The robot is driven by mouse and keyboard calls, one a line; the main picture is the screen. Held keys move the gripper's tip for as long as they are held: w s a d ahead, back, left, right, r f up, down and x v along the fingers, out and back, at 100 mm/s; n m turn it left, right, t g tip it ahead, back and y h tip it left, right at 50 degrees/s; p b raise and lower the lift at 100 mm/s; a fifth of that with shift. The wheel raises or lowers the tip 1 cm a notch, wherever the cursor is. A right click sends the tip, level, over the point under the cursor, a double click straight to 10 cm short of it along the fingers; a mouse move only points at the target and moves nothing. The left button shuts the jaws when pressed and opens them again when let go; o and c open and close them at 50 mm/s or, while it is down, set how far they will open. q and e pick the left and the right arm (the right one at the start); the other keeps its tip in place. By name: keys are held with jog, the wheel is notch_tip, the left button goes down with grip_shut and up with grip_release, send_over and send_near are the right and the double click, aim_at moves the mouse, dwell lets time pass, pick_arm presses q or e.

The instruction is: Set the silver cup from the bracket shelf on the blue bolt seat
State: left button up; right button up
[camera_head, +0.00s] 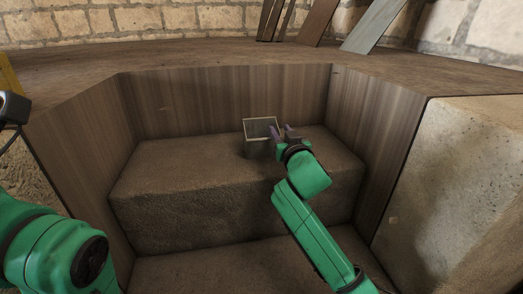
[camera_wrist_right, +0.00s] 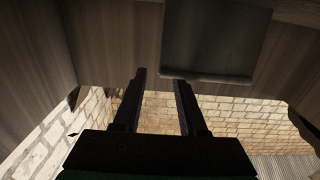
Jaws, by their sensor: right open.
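My right gripper (camera_head: 280,130) is over the stone block in the head view, its fingers beside a small grey box-like thing with a pale rim (camera_head: 260,129). In the right wrist view my right gripper (camera_wrist_right: 158,77) is open, with nothing between its two dark fingers. A dark flat panel (camera_wrist_right: 216,38) with a pale lower edge lies beyond the fingertips, up and to the right. I cannot tell whether the grey thing is the bracket shelf. I cannot make out a silver cup or a blue bolt seat. My left gripper is not clearly in view.
A stone block (camera_head: 190,195) fills the back of a wood-walled recess (camera_head: 235,95). A wooden ledge (camera_head: 200,58) runs behind it, with planks (camera_head: 373,28) leaning at the back. A pale stone block (camera_head: 460,170) stands at the right. The block's left top is clear.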

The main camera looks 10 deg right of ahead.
jog(key=shift+w+f, duration=0.25)
jog(key=shift+w, duration=0.6)
jog(key=shift+w+r, duration=0.15)
jog(key=shift+w, duration=0.1)
grip_shut()
dwell(0.5)
